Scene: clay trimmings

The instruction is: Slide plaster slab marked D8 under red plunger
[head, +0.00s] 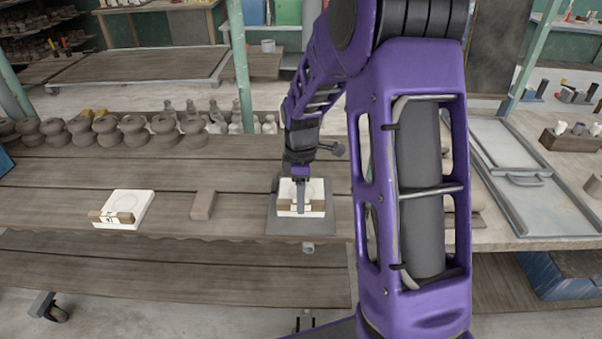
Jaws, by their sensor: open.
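A white plaster slab (316,191) with a brown front strip lies on a dark grey plate (327,224) at the middle of the bench's front edge. My gripper (301,207) points down over this slab, and its finger covers part of the slab's face and front strip. The jaws are open; I cannot tell whether they touch the slab. A second white slab (139,203) with a round outline and a brown front strip lies to the left. Its label is too small to read, and I cannot make out D8 on either slab. I see no red plunger; my arm hides part of the bench.
A small brown block (203,205) sits between the two slabs. Brown rounded clay pieces (135,132) and pale bottles (217,120) line the bench's back edge. A grey metal tray (527,190) lies at the right. Bare planks (240,180) lie left of the plate.

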